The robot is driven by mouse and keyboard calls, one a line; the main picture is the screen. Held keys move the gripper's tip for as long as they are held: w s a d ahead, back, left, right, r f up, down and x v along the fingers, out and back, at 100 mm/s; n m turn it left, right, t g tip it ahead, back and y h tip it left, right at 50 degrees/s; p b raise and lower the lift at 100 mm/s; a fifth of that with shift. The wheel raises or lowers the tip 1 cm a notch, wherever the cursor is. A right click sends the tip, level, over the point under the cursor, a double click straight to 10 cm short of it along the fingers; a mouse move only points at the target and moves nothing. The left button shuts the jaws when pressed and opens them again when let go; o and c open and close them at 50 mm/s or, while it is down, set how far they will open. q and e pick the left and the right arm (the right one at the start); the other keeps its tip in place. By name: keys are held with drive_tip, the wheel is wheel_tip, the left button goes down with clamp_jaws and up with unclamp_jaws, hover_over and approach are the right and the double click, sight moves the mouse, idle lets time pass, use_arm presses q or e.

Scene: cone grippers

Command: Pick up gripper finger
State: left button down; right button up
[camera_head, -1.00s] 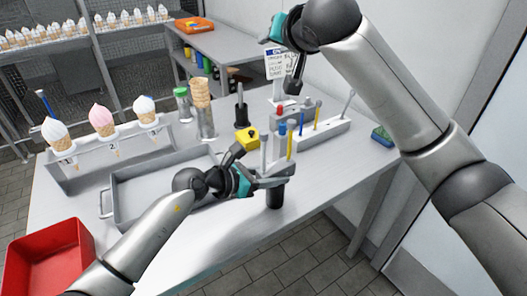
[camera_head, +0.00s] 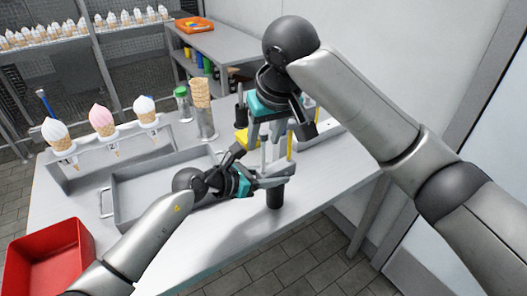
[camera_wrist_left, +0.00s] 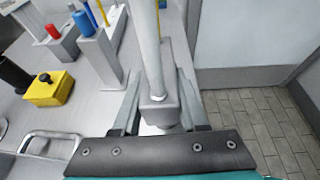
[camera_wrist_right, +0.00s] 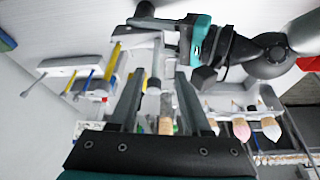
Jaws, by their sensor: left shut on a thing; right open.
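My left gripper (camera_head: 270,180) is shut on a grey block with an upright pale rod (camera_wrist_left: 152,50), above the front edge of the table. The block (camera_wrist_left: 158,112) sits between its fingers in the left wrist view. It may be the gripper finger; I cannot tell for certain. My right gripper (camera_head: 280,133) points down, open, just above and behind the left gripper in the head view. In the right wrist view the open fingers (camera_wrist_right: 160,95) have the left gripper (camera_wrist_right: 180,25) beyond them. The right arm partly hides the tool holders.
A yellow box (camera_wrist_left: 50,90) and a grey holder with coloured rods (camera_wrist_right: 68,70) stand close by. A metal tray (camera_head: 125,192), a cone rack (camera_head: 85,170) and a waffle cone stack (camera_head: 201,95) are to the left. A red bin (camera_head: 50,260) is at lower left.

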sight(264, 163)
drive_tip(key=shift+x, duration=0.85)
drive_tip(key=x, duration=0.2)
drive_tip(key=d+x, duration=0.1)
drive_tip(key=x, duration=0.1)
drive_tip(key=shift+f, duration=0.2)
drive_tip(key=shift+w+a+f, duration=0.2)
drive_tip(key=shift+f, duration=0.3)
clamp_jaws()
